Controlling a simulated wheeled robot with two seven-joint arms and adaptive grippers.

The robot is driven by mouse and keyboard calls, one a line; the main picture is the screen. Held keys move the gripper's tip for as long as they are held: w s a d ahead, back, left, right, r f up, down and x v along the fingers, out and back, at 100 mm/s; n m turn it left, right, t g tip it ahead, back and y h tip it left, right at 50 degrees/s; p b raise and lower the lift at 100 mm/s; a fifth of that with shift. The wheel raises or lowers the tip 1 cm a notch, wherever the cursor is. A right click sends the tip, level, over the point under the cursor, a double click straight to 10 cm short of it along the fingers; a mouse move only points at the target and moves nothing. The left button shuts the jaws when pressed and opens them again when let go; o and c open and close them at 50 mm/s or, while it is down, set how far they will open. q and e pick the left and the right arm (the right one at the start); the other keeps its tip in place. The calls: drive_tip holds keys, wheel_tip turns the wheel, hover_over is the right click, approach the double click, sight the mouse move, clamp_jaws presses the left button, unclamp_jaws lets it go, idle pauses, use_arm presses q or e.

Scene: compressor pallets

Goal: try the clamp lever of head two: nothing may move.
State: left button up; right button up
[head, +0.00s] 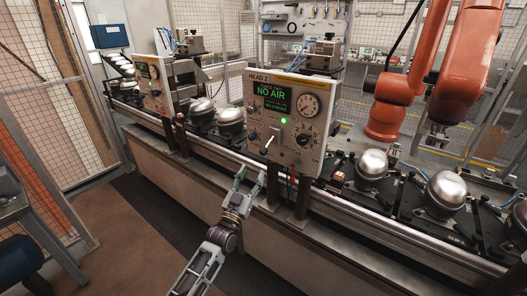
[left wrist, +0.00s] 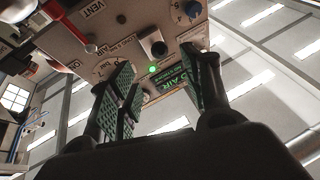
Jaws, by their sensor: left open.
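The head two panel (head: 287,120) is a pale box on posts at the line's near edge. Its screen (head: 272,96) reads NO AIR and a green lamp (head: 284,121) is lit. A pale lever (head: 268,143) sits low on its face; I take it for the clamp lever, though its label is unreadable. My left gripper (head: 251,176) is open and empty, below and in front of the panel, apart from the lever. In the left wrist view its green-padded fingers (left wrist: 163,90) point up at the panel face (left wrist: 125,30). My right gripper is not in view.
A similar panel (head: 154,84) stands further left. Steel compressor domes (head: 371,163) sit on black pallets along the conveyor. An orange robot arm (head: 390,88) stands behind on the right. The wrist view shows a red-ended handle (left wrist: 90,48) near VENT. The floor in front is clear.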

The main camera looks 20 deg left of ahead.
sight(262, 154)
use_arm(q)
drive_tip(key=shift+p+x, duration=0.75)
drive_tip(key=shift+x, duration=5.1)
drive_tip(key=shift+c, duration=0.5)
clamp_jaws()
